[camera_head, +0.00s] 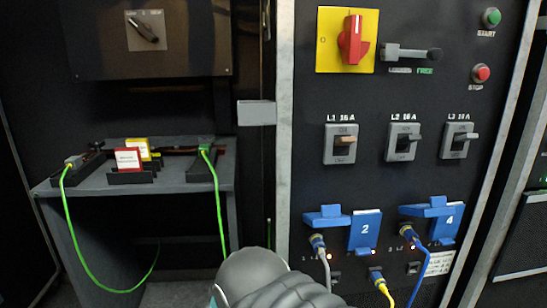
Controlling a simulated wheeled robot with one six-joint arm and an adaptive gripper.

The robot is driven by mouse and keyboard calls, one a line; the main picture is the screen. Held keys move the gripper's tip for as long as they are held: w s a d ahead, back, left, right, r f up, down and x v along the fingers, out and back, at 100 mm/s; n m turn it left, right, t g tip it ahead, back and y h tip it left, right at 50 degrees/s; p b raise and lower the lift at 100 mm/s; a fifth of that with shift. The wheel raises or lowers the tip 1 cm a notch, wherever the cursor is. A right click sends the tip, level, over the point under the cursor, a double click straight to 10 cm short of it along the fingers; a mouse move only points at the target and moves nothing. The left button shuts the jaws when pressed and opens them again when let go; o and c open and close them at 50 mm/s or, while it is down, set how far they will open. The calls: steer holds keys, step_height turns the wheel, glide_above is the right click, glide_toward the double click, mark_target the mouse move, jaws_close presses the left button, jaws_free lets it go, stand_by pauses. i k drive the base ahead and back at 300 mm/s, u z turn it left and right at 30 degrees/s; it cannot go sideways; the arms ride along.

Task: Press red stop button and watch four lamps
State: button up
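The red stop button (481,73) is at the upper right of the black panel, above the word STOP. Nothing touches it or covers it. Tiny orange-red points, possibly lamps, show near the blue sockets low on the panel. They are too small to count or to tell lit from unlit with certainty. A grey rounded part of my arm shows at the bottom centre, well below and left of the button. My gripper's fingers are not in view.
The green start button (491,17) is above the stop button. A red rotary switch on a yellow plate (326,54), a grey sliding latch (408,54) and three breakers (402,142) share the panel. Plugged cables hang below. A grey shelf (206,196) stands left.

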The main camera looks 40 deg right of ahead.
mark_target(483, 74)
steer(key=z, duration=1.05)
steer(key=k, duration=0.4)
steer(key=z, duration=0.45)
steer(key=i, duration=0.5)
